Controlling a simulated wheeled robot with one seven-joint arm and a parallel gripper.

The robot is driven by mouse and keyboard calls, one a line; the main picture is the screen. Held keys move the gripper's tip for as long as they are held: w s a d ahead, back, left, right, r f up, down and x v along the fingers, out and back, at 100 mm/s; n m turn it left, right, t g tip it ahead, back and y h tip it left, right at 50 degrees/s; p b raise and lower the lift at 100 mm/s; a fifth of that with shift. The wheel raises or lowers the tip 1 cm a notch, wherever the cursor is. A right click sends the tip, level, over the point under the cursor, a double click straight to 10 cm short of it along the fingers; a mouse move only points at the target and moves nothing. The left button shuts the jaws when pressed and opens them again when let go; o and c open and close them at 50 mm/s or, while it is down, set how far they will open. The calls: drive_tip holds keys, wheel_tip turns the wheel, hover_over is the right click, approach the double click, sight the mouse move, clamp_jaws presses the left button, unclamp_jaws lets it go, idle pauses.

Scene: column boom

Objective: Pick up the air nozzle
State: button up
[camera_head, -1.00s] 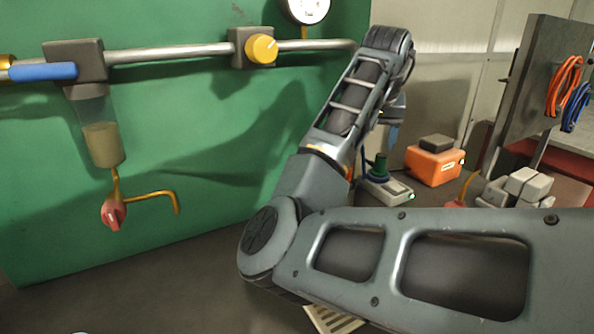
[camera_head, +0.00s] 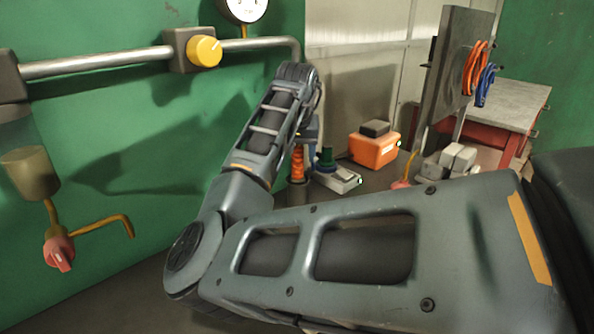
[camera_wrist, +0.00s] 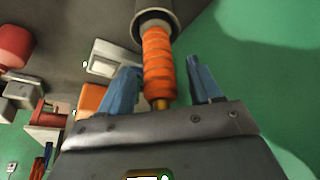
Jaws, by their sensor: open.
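An orange ribbed handle (camera_wrist: 158,62) with a brass end, which looks like the air nozzle, stands upright in a dark round holder (camera_wrist: 153,18). It also shows in the head view (camera_head: 297,163), just below the end of my arm. My gripper (camera_wrist: 163,72) is open, with one blue finger on each side of the handle in the wrist view. The handle's lower end is hidden inside the holder. In the head view my wrist mostly hides the fingers.
A grey device (camera_head: 338,178) with a green-topped knob stands close right of the handle. An orange box (camera_head: 373,148) is behind it, and grey blocks (camera_head: 455,160) are further right. A green wall panel (camera_head: 130,130) with a pipe (camera_head: 95,63) rises on the left.

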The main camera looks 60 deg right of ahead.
drive_tip(key=shift+f, duration=0.1)
clamp_jaws()
idle(0.6)
